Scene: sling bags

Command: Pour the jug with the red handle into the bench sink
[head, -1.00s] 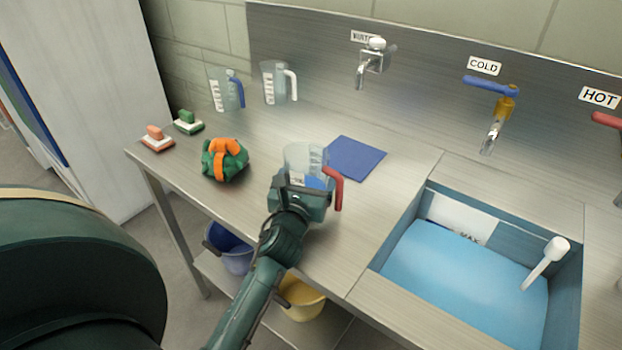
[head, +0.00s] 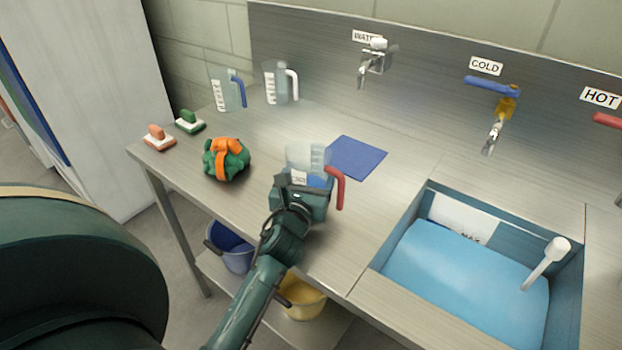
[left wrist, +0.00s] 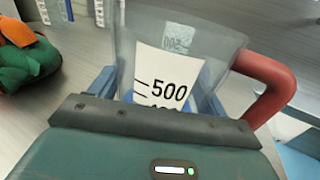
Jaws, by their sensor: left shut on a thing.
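The clear jug with the red handle (head: 306,157) is at the middle of the bench, its red handle on the right. My left gripper (head: 308,182) is shut on it from the near side. In the left wrist view the jug (left wrist: 205,45) is upright between the blue fingers (left wrist: 160,98), with a 500 mark on its label. Whether its base touches the bench is hidden by my gripper. The bench sink (head: 573,300) is at the right, with blue water and a white-headed stick in it. My right gripper is not in view.
A blue mat (head: 358,157) lies just behind the jug. A green and orange bundle (head: 227,160), two brushes (head: 190,122) and two other jugs (head: 228,90) stand left. Taps (head: 495,125) line the back wall. The bench between jug and sink is clear.

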